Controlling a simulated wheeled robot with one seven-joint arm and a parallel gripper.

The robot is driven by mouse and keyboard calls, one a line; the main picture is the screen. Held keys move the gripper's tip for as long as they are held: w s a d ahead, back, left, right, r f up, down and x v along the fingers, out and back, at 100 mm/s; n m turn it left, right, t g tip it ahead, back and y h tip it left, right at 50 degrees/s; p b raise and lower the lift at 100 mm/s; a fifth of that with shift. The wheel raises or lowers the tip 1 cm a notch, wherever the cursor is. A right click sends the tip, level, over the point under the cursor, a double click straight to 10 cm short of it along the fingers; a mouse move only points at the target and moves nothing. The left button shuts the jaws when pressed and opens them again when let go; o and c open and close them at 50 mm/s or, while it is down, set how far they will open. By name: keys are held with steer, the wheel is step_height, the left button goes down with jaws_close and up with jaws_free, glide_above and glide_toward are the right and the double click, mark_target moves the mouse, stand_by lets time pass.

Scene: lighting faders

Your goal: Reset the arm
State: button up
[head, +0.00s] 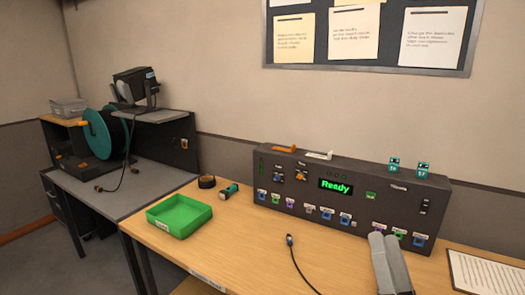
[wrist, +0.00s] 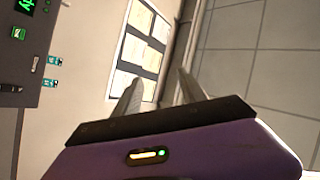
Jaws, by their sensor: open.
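My gripper (wrist: 160,78) is open and empty in the wrist view, its two grey fingers apart with the wall and notice board beyond them. In the head view its grey fingers (head: 387,236) rise from the bottom edge at right, in front of the dark control console (head: 335,205). They cover part of the console's lower front from this angle. I cannot tell whether they touch it. The console's green display reads "Ready" (head: 336,187). The rest of my arm is out of view.
A green tray (head: 180,218), a dark ring (head: 207,182) and a small teal-and-black item (head: 229,191) are left of the console. A black cable (head: 297,262) lies in front. A paper sheet (head: 487,275) lies at right. A notice board (head: 370,68) hangs above.

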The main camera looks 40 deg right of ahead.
steer(key=a+f+n+y, duration=0.6)
steer(key=a+n+y, duration=0.2)
steer(key=s+a+f+n+g+y, duration=0.6)
steer(key=s+a+f, duration=0.7)
steer(key=s+a, duration=0.1)
steer(key=shift+s+f+n, duration=0.3)
steer(key=shift+s, duration=0.25)
